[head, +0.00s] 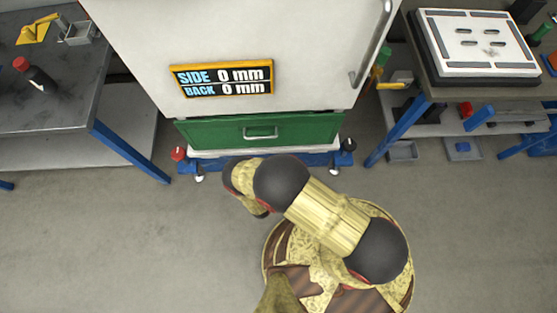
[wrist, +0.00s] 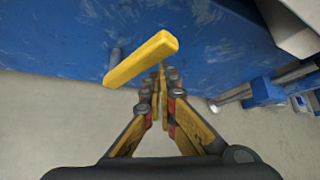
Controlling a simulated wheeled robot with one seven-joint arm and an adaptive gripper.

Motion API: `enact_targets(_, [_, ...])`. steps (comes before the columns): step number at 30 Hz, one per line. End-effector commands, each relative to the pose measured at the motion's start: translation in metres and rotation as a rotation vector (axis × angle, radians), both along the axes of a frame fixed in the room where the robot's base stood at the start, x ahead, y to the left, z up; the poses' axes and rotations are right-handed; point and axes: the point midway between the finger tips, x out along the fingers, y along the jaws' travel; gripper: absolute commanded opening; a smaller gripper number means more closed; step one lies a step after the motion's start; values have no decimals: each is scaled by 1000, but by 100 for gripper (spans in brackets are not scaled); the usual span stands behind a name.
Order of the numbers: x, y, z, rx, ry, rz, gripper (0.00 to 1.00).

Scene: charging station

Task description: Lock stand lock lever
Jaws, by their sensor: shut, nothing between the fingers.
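A yellow lever (wrist: 142,58) shows in the wrist view, slanting from lower left to upper right in front of the blue stand (wrist: 60,38). I take it for the lock lever. My gripper (wrist: 161,76) is shut and empty, its fingertips close to the lever's lower right side. I cannot tell whether they touch it. In the head view the blue stand (head: 210,163) runs under the white and green cabinet. My arm hides the gripper and the lever there.
The white cabinet (head: 130,40) carries a sign (head: 222,78) reading "SIDE 0 mm, BACK 0 mm". A green drawer (head: 220,132) is below it. A red knob (head: 178,153) and a black knob (head: 348,144) are at the stand's ends. Workbenches flank it. Floor (head: 130,240) is clear at left.

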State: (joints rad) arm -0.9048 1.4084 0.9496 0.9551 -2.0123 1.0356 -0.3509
Motion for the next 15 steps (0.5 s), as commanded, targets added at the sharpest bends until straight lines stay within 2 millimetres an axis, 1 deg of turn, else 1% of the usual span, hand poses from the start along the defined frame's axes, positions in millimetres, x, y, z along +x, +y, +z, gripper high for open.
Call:
enact_targets(1, [0,5,2,2,-1,2,0])
enact_targets(6, [0,15,7,2,-1,1,0])
enact_targets(15, [0,28,12,1,-1,1,0])
